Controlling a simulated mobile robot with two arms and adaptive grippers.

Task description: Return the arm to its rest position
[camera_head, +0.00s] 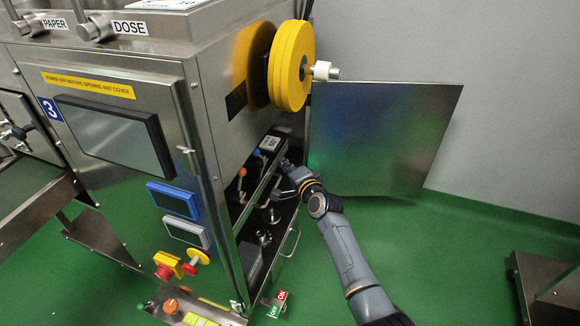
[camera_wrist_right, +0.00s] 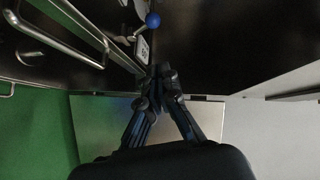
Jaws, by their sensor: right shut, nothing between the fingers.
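My right arm (camera_head: 345,255) reaches up from the lower right in the head view. My right gripper (camera_head: 288,168) is at the open side compartment of the steel packing machine (camera_head: 215,75), near its upper back end. In the right wrist view the gripper (camera_wrist_right: 160,72) has its fingertips together and nothing between them. It is close to a small white label plate (camera_wrist_right: 143,48) and a blue-knobbed lever (camera_wrist_right: 152,20). In the head view the blue knob (camera_head: 257,153) and an orange knob (camera_head: 242,172) sit inside the compartment. My left gripper is not in view.
An open steel door panel (camera_head: 385,135) stands right of the machine, behind my arm. A yellow reel (camera_head: 293,65) juts out above the compartment. A drawer handle (camera_head: 291,242) and an ON/OFF tag (camera_head: 277,303) are low on the machine.

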